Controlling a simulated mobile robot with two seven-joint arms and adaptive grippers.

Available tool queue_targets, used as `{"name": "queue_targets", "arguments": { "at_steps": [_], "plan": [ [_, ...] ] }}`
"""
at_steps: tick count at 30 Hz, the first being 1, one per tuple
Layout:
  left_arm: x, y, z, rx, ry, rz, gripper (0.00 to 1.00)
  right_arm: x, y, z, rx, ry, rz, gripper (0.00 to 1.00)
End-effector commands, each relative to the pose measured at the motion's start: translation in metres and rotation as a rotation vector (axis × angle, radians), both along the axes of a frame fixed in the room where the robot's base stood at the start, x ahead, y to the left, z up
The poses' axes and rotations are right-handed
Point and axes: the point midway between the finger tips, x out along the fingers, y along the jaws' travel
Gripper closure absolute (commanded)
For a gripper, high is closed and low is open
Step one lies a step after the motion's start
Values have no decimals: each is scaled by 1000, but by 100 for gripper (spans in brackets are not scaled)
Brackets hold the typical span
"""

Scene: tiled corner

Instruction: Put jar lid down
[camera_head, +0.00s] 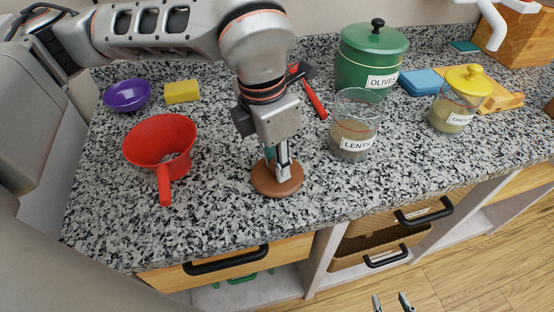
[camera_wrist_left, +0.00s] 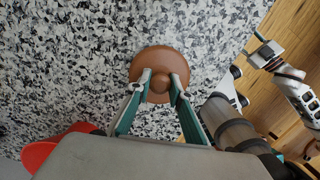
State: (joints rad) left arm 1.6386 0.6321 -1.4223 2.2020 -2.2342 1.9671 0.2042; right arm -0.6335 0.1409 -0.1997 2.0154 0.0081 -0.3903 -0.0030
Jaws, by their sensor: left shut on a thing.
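The jar lid (camera_head: 265,189) is a round brown disc with a knob, near the counter's front edge. My left gripper (camera_head: 283,172) points down and is shut on the lid's knob; in the left wrist view the lid (camera_wrist_left: 152,62) shows between the fingers. The lid is level and at or very close to the counter top; I cannot tell whether it touches. A lidless glass jar labelled "LENTI…" (camera_head: 354,139) stands to its right. My right gripper (camera_head: 391,302) shows only its two fingertips, apart, at the bottom edge above the floor.
A red funnel-like vessel (camera_head: 160,138), purple bowl (camera_head: 127,96) and yellow sponge (camera_head: 182,92) are at left. A red-handled tool (camera_head: 314,101), green olives jar (camera_head: 368,58), blue block (camera_head: 420,83) and yellow-lidded jar (camera_head: 459,98) stand behind or right.

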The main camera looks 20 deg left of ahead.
Motion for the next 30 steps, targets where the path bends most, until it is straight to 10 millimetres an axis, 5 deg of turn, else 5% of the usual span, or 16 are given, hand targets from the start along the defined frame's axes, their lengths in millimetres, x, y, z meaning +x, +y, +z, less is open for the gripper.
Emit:
{"name": "queue_targets", "arguments": {
  "at_steps": [5,6,8,20,30],
  "plan": [
    [0,0,-4,0,1,0,100,-3,0,-4,0,6,0,60],
    [0,0,-4,1,1,0,75,-2,0,-3,0,5,0,60],
    [0,0,-3,1,1,0,63,-2,0,-3,-1,4,0,60],
    [0,0,4,-1,-2,0,63,5,0,5,1,-12,-1,60],
    [-5,5,66,-1,-6,1,63,8,1,10,6,-14,-3,60]
  ]
}}
